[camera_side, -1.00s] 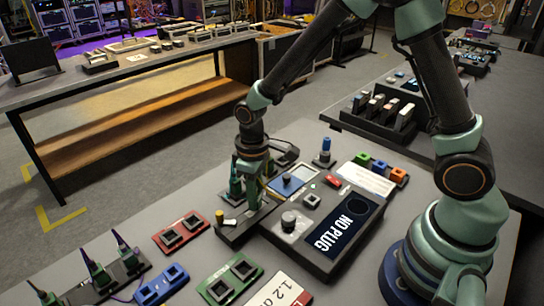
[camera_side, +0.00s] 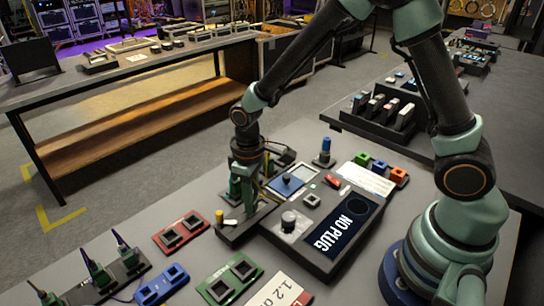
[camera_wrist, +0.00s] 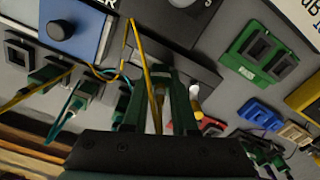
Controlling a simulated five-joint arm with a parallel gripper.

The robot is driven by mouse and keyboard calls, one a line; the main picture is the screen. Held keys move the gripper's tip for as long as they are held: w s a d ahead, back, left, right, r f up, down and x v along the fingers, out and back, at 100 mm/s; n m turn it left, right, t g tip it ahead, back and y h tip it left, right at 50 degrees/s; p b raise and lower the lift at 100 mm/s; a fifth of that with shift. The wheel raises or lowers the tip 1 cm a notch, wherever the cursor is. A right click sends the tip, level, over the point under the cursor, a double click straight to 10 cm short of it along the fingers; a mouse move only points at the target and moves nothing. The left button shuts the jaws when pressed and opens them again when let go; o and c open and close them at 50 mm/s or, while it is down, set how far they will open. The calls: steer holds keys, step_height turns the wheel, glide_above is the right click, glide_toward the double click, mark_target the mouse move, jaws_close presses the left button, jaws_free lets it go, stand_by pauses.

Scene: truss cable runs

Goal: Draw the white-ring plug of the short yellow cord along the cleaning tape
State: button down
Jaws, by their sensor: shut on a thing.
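The cord loops up past the fingers. The fingers hide most of the plug, and I cannot make out its white ring. A dark block (camera_side: 234,230) with a small white piece and a yellow knob lies beside the fingers. I cannot tell which surface is the cleaning tape.
The tester (camera_side: 318,262) reads "NO PLUG". A blue pad with a knob (camera_side: 287,185) lies behind it. Red (camera_side: 180,233), blue (camera_side: 161,285) and green (camera_side: 229,277) socket blocks stand at the front left. Other plugs and cords (camera_wrist: 80,92) are close by in the wrist view.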

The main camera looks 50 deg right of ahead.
steer(key=shift+s+a+f, duration=0.1)
steer(key=shift+a, duration=0.25)
stand_by(0.4)
steer(key=shift+r, duration=2.85)
